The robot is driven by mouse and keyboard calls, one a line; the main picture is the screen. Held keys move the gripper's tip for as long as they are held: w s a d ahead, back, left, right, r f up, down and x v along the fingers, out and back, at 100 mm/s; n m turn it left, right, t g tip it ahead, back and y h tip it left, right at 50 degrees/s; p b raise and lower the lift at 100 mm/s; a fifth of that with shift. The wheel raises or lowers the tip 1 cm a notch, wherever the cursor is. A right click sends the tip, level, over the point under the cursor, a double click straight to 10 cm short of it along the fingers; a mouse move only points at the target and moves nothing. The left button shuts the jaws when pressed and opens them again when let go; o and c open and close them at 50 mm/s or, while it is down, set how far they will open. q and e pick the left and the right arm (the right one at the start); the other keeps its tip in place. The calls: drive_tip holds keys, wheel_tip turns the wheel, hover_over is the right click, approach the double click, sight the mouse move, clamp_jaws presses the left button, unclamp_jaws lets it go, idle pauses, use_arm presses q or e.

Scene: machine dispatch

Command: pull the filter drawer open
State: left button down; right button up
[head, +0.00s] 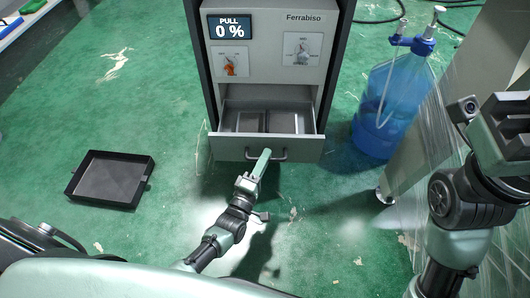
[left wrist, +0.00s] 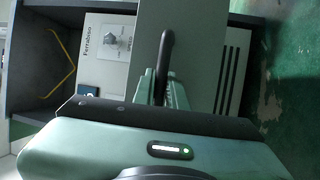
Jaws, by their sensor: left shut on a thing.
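The filter drawer (head: 228,148) is a light grey drawer low in the grey Ferrabiso machine (head: 268,75). Its open top shows, with grey recesses inside, so it stands out from the machine's front. The machine's display (head: 229,27) reads "PULL 0 %". My left gripper (head: 261,160) is at the dark bar handle (head: 283,156) on the drawer front. In the left wrist view the handle (left wrist: 166,50) runs between the fingers (left wrist: 160,88), which are shut on it. My right gripper (head: 508,128) is raised at the right, away from the drawer; its fingertips are unclear.
A black empty tray (head: 110,178) lies on the green floor left of the machine. A blue water jug (head: 392,100) stands to the right, beside a grey post (head: 455,110) with clear wrap. The floor in front of the drawer is mostly clear.

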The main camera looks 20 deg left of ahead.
use_arm(q)
drive_tip(key=shift+s, duration=0.15)
drive_tip(key=c, duration=1.5)
unclamp_jaws()
drive_tip(key=shift+o, duration=0.2)
